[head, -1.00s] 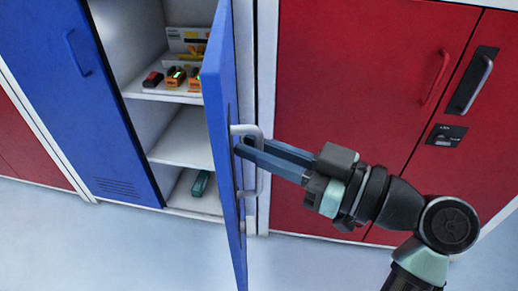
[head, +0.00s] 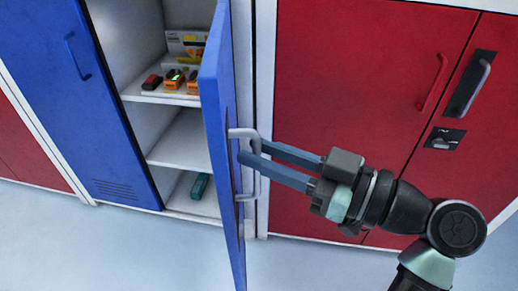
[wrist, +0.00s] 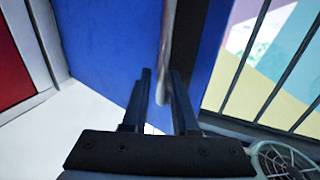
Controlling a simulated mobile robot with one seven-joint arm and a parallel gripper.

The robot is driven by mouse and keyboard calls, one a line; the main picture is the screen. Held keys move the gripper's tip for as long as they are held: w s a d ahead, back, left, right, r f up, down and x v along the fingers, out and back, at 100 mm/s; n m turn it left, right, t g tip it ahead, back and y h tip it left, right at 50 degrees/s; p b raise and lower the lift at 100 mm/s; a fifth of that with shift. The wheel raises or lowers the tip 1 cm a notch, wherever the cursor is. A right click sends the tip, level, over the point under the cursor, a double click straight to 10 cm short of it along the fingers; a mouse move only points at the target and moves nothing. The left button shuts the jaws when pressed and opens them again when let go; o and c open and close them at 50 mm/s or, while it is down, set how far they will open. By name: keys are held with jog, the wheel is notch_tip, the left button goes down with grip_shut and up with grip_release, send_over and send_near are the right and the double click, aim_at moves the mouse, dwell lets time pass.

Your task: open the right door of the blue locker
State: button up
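The blue locker's right door (head: 213,130) is swung well out and stands nearly edge-on in the head view. Its grey handle (head: 257,178) is on the face turned to the right. My gripper (head: 250,151) is at the upper part of this handle, with its two fingers spread apart. In the wrist view, the gripper (wrist: 160,76) shows a gap between the fingertips, and the grey handle bar (wrist: 168,35) runs up from between them beside the blue door (wrist: 115,40). Whether a finger touches the handle I cannot tell.
The locker's left door (head: 70,95) is shut. Inside the open side, shelves (head: 185,140) hold small orange and red-black items (head: 175,78) and a teal item (head: 200,186). A red cabinet (head: 350,80) stands at the right. The floor (head: 110,245) in front is clear.

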jog(key=p+v, duration=0.1)
jog(key=v, duration=1.1)
jog(key=shift+p, duration=0.4)
jog(key=w+a+r+m+t+h, duration=0.3)
jog(key=w+a+m+t+h, duration=0.15)
jog(key=w, duration=0.45)
jog(key=w+a+r+m+t+h, duration=0.1)
jog(key=w+r+m+t+h, duration=0.15)
jog(key=r, duration=0.25)
jog(key=w+a+r+m+t+h, duration=0.1)
jog(key=w+r+t+h, duration=0.15)
jog(key=r, duration=0.25)
jog(key=s+a+r+m+t+h+p, duration=0.1)
jog(key=s+a+r+m+t+h, duration=0.15)
jog(key=s+r+t, duration=0.6)
jog(key=s+a+r+m+t+h+p, duration=0.15)
jog(key=s+r+h, duration=0.35)
jog(key=r, duration=0.8)
notch_tip(320, 180, up, 29)
jog(key=y+p, duration=0.1)
jog(key=p, duration=2.8)
jog(key=shift+a+g+p, duration=0.3)
jog(key=shift+g+p, duration=0.05)
jog(key=shift+g, duration=0.1)
